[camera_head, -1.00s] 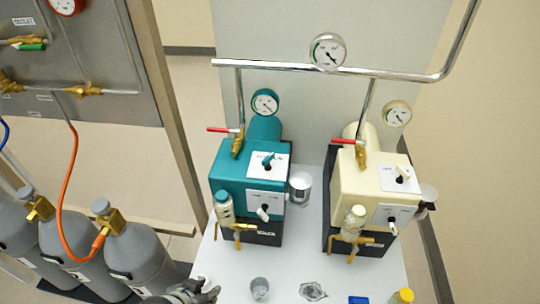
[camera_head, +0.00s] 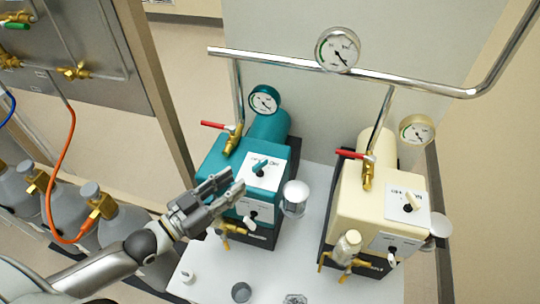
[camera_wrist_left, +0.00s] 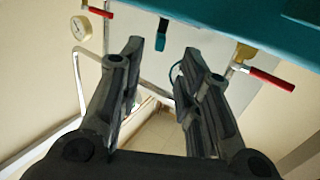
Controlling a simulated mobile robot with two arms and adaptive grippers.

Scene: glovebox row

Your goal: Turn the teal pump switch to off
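The teal pump (camera_head: 226,160) stands on the white bench, and the same teal body fills the top of the left wrist view (camera_wrist_left: 240,22). Its teal switch lever (camera_head: 261,166) sits on a white plate on the upper face; the plate's lettering is too small to read. A small teal piece (camera_wrist_left: 161,36) in the wrist view looks like this lever, beyond the fingertips. My left gripper (camera_head: 236,182) is open and empty, its tips in front of the pump, just below-left of the switch plate. Its fingers stand apart in the wrist view (camera_wrist_left: 164,55). My right gripper is not in view.
A white lower switch (camera_head: 250,222) and a red-handled valve (camera_head: 213,125) are close by on the teal pump. A clear cup (camera_head: 295,198) stands at its right. A cream pump (camera_head: 350,205) is further right. Gas cylinders (camera_head: 65,208) stand at left.

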